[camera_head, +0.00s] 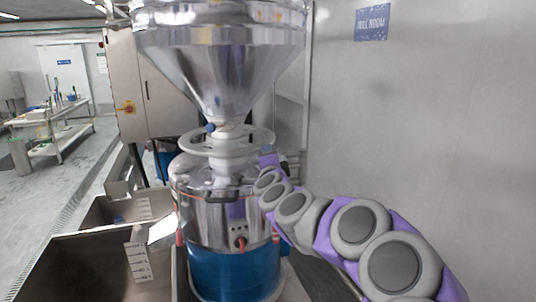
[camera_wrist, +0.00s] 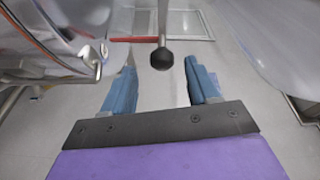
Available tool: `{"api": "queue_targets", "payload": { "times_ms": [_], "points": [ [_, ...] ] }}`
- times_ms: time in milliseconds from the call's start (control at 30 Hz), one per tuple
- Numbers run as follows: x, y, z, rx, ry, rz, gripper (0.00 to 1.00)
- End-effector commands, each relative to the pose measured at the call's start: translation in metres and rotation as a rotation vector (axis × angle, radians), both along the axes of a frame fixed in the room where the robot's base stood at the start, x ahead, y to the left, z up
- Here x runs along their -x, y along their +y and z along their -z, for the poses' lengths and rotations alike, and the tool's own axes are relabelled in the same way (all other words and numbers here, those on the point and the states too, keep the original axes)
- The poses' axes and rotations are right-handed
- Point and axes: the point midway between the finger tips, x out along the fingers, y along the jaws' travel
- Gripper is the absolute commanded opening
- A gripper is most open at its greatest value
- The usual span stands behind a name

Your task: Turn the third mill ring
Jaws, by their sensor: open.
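The mill has a steel funnel (camera_head: 222,65) above a pale grey ring (camera_head: 228,140) with spokes, which sits over the steel drum (camera_head: 210,217). I cannot tell which part counts as the third ring. In the wrist view, a black ball knob (camera_wrist: 161,59) on a thin metal rod shows between the two blue fingers of my gripper (camera_wrist: 161,78). The fingers are apart, and no contact with the knob is visible. In the head view, my gripper's purple end is at the right side of the mill, beside the ring; its fingertips are not clear there.
A red handle (camera_wrist: 134,40) shows near the knob in the wrist view. Steel bins (camera_head: 75,265) stand left of the mill. A control cabinet (camera_head: 165,90) stands behind, and a worktable (camera_head: 55,118) is far left.

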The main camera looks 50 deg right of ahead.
Motion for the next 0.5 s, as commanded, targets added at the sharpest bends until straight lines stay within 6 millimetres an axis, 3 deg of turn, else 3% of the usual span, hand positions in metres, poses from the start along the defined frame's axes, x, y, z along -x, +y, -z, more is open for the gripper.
{"api": "queue_targets", "payload": {
  "times_ms": [500],
  "points": [
    [0.054,0.054,0.0,-0.001,-0.001,0.001,0.59]
  ]
}}
